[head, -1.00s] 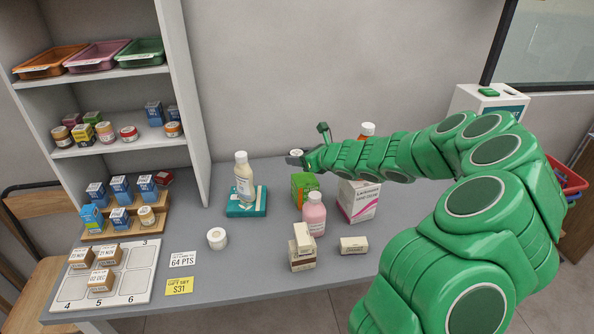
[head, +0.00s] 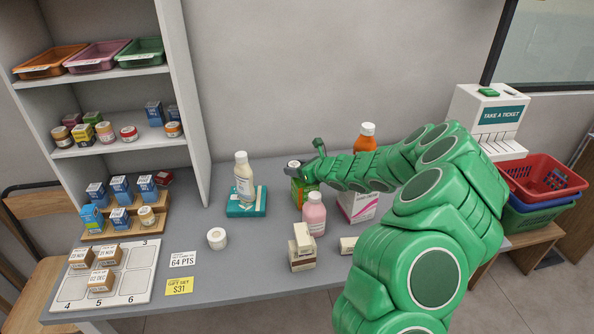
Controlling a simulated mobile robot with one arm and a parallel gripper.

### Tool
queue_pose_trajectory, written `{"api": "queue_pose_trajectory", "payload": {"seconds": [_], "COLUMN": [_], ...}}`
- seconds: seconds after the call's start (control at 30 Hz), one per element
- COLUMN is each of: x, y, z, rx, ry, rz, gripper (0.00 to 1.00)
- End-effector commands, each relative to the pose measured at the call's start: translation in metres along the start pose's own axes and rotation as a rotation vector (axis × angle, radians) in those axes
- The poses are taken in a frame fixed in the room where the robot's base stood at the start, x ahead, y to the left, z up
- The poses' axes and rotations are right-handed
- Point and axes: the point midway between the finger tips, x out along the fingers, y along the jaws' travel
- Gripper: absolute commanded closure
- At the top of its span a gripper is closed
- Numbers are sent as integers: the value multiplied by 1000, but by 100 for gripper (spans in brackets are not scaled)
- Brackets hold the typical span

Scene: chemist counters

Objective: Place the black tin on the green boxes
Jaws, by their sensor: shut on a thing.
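My gripper (head: 296,171) is at the left end of my green arm, just above the green boxes. It is shut on a small round thing with a pale top, taken to be the black tin (head: 293,163). Most of the tin is hidden by the gripper. I cannot tell whether it touches the boxes.
The pink bottle (head: 314,214) stands close in front. A pale bottle (head: 243,178) on a teal box (head: 246,207) is to the left. A white-and-pink carton (head: 360,207) and orange bottle (head: 365,138) are right, near my arm.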

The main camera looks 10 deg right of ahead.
Motion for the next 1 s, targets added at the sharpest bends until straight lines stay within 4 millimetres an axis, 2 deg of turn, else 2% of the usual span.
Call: {"api": "queue_pose_trajectory", "payload": {"seconds": [0.1,0.47,0.5,0.63,0.67,1.0], "x": [4,4,4,4,4,3], "y": [0,0,0,0,0,0], "z": [-9,-11,-11,-11,-11,-9], "rx": [2,0,0,-1,0,-1], "ry": [1,2,2,2,2,2], "rz": [0,0,0,-1,-1,-1], "gripper": [79,79,45,25,23,23]}}
